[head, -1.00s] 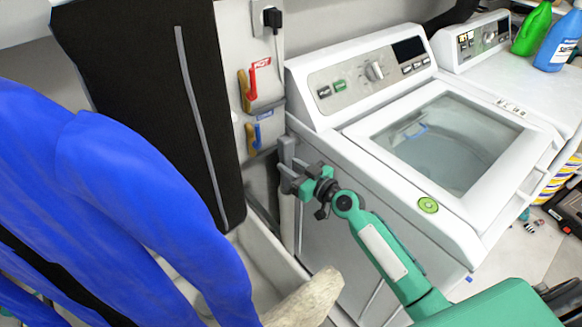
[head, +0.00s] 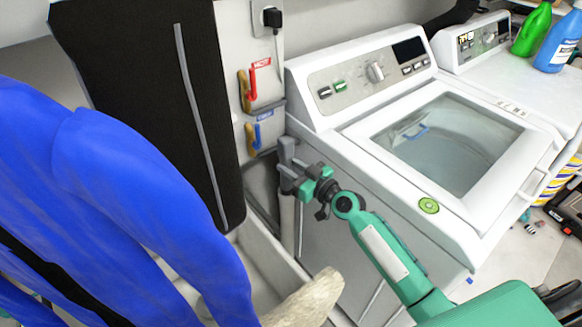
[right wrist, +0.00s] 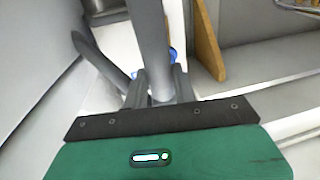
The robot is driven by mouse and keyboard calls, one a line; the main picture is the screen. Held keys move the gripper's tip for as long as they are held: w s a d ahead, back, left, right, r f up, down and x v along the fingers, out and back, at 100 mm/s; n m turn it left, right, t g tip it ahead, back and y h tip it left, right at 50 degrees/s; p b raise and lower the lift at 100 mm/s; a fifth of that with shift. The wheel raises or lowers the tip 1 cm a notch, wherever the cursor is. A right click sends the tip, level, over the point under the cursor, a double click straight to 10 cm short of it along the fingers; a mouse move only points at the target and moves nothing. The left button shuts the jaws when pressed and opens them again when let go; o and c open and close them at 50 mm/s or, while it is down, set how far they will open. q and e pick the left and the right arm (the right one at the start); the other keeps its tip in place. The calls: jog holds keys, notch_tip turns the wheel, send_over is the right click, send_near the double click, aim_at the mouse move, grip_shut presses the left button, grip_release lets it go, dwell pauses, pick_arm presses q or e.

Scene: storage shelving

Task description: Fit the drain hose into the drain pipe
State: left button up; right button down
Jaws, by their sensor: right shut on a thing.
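The grey drain hose (head: 286,149) shows in the head view in the gap between the washer's left side and the wall. In the right wrist view the hose (right wrist: 149,38) runs from the top edge down between the fingers. My right gripper (head: 289,174) is shut on it; the fingers (right wrist: 158,84) also show in the right wrist view. A pale upright pipe (head: 287,222), which looks like the drain pipe, stands just below the gripper in the head view. The gripper hides where hose and pipe come close, so I cannot tell whether they meet. My left gripper is out of view.
The white washer (head: 340,175) stands right of the gripper, close to my forearm. Hot and cold valves (head: 250,90) are on the wall above. A pale basin edge (head: 268,255) lies below.

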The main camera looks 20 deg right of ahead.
pick_arm(q)
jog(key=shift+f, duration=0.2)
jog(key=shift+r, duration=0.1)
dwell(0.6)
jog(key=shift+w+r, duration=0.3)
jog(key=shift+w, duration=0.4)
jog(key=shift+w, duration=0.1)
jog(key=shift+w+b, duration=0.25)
jog(key=shift+b, duration=0.2)
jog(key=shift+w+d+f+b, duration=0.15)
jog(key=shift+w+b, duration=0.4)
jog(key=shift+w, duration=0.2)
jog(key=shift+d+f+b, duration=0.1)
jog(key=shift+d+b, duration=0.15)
jog(key=shift+b, duration=0.1)
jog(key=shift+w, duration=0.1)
